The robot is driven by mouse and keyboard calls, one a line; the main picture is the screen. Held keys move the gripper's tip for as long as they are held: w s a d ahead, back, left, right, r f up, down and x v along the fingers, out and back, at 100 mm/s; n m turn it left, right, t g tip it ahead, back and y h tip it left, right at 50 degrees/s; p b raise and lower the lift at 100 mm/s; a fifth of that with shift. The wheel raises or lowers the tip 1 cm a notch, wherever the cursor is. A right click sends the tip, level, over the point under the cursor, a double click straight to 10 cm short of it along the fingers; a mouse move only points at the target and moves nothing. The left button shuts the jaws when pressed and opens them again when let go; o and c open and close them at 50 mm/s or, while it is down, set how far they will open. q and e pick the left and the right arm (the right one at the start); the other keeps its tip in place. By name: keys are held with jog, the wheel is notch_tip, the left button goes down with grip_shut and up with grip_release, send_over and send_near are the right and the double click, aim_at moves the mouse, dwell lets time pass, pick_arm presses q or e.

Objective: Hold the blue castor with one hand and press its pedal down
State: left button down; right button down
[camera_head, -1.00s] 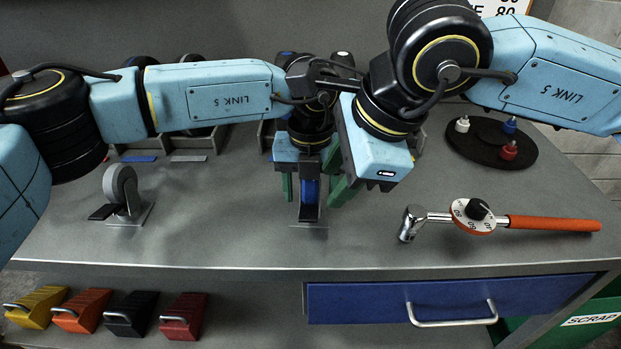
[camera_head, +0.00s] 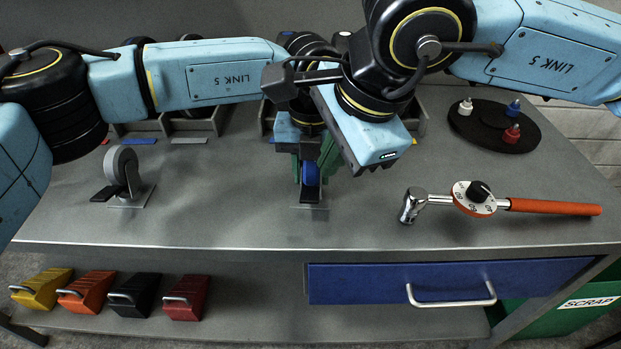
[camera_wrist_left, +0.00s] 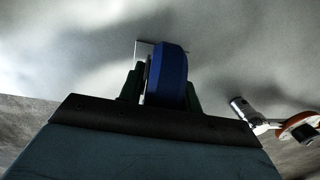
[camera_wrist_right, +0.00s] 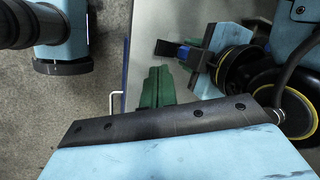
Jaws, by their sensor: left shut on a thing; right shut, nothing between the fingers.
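The blue castor (camera_head: 310,173) stands upright on its plate near the middle of the bench. Its black pedal (camera_head: 309,194) points toward the front edge; I cannot tell its exact tilt. My left gripper (camera_wrist_left: 162,88) is shut on the castor, with green fingers on both sides of the blue wheel (camera_wrist_left: 170,72). My right gripper (camera_head: 329,158) is shut and empty, close to the right of the castor in the head view. In the right wrist view, its closed green fingers (camera_wrist_right: 157,88) are apart from the pedal (camera_wrist_right: 166,48), which shows beyond them.
A grey castor (camera_head: 122,166) stands to the left. A torque wrench with an orange handle (camera_head: 553,207) lies to the right, near a round black tray (camera_head: 465,124) with small bottles. Bins stand behind. Bare bench lies between the castors and in front.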

aim_at(311, 194)
jog(key=a+n+h, duration=0.1)
jog(key=n, duration=0.3)
jog(key=s+a+r+n+t+h, duration=0.1)
jog(key=n, duration=0.3)
jog(key=s+a+n+t+h, duration=0.1)
jog(key=n, duration=0.3)
jog(key=shift+r, duration=0.2)
jog(key=x, duration=1)
jog(key=shift+w+d, duration=0.15)
jog(key=shift+w, duration=0.05)
jog(key=shift+r, duration=0.1)
